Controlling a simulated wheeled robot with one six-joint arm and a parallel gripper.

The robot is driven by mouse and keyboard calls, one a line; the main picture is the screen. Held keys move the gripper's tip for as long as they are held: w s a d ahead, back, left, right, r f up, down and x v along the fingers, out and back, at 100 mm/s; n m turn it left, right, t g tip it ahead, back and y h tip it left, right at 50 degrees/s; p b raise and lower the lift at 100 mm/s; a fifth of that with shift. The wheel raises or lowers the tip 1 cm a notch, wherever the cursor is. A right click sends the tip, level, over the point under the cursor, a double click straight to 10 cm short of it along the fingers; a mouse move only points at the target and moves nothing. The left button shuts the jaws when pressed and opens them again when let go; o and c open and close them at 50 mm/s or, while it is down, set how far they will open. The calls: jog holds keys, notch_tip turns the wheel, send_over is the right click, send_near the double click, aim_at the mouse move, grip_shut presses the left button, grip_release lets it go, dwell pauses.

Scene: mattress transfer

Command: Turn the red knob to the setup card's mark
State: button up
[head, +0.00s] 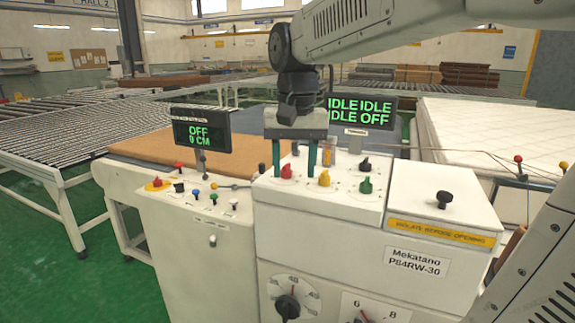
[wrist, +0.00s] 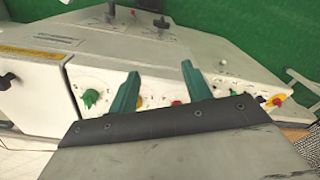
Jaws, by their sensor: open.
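A red knob (head: 287,171) sits on the white sloped top panel of the machine, near its left edge in the head view. No setup card can be made out.
A yellow knob (head: 324,178) and a green knob (head: 366,185) share the panel. A black knob (head: 444,198) stands on the box at right. Two displays read OFF (head: 201,131) and IDLE (head: 361,111). A left console (head: 190,240) carries buttons and levers.

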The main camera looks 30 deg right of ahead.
aim_at(286, 165)
jog(key=w+d+m, duration=0.1)
jog(key=w+d, duration=0.1)
jog(key=w, duration=0.2)
jog(key=w+d+m, duration=0.2)
jog(key=w, duration=0.2)
jog(key=w+d+r+m, duration=0.1)
jog(key=w+d, duration=0.1)
jog(key=w, duration=0.3)
jog(key=shift+d+r+g, duration=0.1)
jog(key=shift+d+g, duration=0.2)
jog(key=shift+w+d+f+m, duration=0.1)
jog(key=shift+w+f+m, duration=0.1)
jog(key=shift+m, duration=0.1)
notch_tip(286, 165, down, 7)
jog(key=shift+f, duration=0.15)
jog(key=c, duration=1)
